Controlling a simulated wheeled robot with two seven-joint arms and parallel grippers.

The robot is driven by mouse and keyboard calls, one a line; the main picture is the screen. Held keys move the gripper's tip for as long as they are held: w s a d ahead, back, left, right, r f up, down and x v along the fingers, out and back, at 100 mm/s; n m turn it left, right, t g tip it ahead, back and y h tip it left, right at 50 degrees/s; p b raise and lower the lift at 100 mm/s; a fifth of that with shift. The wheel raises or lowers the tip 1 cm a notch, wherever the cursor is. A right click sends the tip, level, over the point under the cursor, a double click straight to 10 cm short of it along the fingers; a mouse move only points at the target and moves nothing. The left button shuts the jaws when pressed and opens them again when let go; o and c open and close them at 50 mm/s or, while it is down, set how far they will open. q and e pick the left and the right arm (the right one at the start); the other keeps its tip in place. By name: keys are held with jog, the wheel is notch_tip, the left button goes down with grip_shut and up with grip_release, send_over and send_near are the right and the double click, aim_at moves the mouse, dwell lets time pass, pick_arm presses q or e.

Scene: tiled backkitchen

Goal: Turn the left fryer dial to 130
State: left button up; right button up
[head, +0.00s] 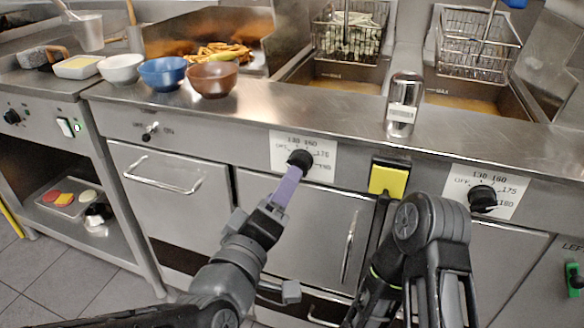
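The left fryer dial (301,157) is a black knob on a white label plate (276,152) on the fryer front. The plate carries the marks OFF, 130, 160, 175 and a higher one at lower right, partly covered. My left gripper (295,172) reaches up to this dial from below, with its purple finger ends at the knob's lower edge. The fingers overlap in this view, so I cannot tell whether they grip the knob. The knob's exact setting is too small to read. My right arm is folded in front of the fryer at right, its fingertips not visible.
A second dial (482,198) sits to the right, past a yellow-and-black box (388,178). A steel shaker (403,104) and several bowls stand on the counter (240,108). Two fry baskets (349,38) (478,45) hang behind. Door handles (348,246) protrude below.

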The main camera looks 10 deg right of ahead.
aim_at(299, 165)
pick_arm(q)
jog(key=shift+w+d, duration=0.1)
jog(key=shift+w, duration=0.05)
jog(key=b+x, duration=0.1)
jog(key=x, duration=0.6)
jog(key=shift+w+d, duration=0.2)
jog(key=shift+w, duration=0.05)
jog(key=c, duration=1.3)
jog(key=shift+c, duration=0.2)
